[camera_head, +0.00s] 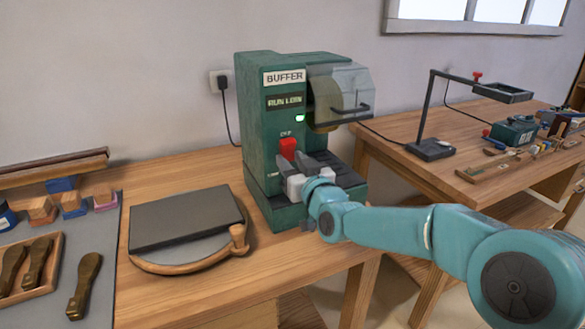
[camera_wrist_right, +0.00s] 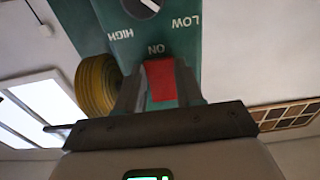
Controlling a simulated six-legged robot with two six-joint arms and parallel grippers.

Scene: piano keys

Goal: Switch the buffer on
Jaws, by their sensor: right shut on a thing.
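The buffer (camera_head: 257,95) is a green machine labelled BUFFER on the wooden bench. On its front is a red switch (camera_head: 288,147) just under an OFF label. In the right wrist view, turned upside down, the red switch (camera_wrist_right: 160,80) lies between the fingers beside an ON label. My right gripper (camera_head: 305,162) is at the buffer's front, shut on the red switch; its fingers (camera_wrist_right: 158,90) flank it. The fingers partly hide the switch, and I cannot tell its exact position. My left gripper is not in view.
A clear guard (camera_head: 345,90) covers the buffing wheel (camera_wrist_right: 98,87). A knob (camera_wrist_right: 140,5) marked LOW and HIGH sits beyond ON. A dark slab (camera_head: 185,215) lies on a round board at left. A lamp (camera_head: 435,150) stands on the right bench.

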